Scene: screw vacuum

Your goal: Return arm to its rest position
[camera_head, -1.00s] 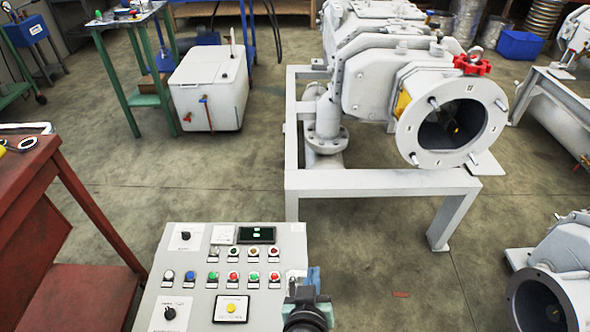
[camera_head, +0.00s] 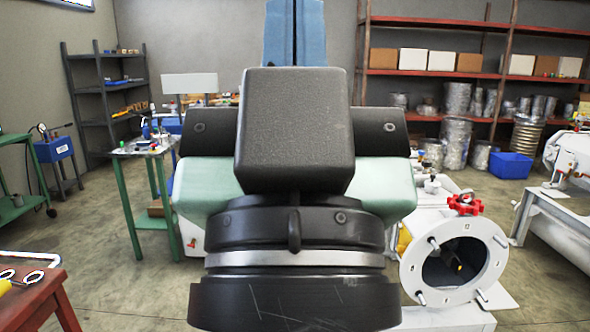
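My gripper (camera_head: 295,30) fills the middle of the head view, held up close in front of the camera. Its dark wrist and grey-green body stand upright below it. Its two blue fingers point up and lie side by side with only a thin dark line between them. They look shut, and I see nothing held between them. The very tips are at or beyond the top edge. The arm hides much of the white pump (camera_head: 453,268) behind it.
The white pump with a red handwheel (camera_head: 465,204) stands right of my arm. A red table (camera_head: 50,297) is at the lower left, a green table (camera_head: 133,190) behind it. Shelves (camera_head: 425,73) line the back wall. Open floor lies at the left.

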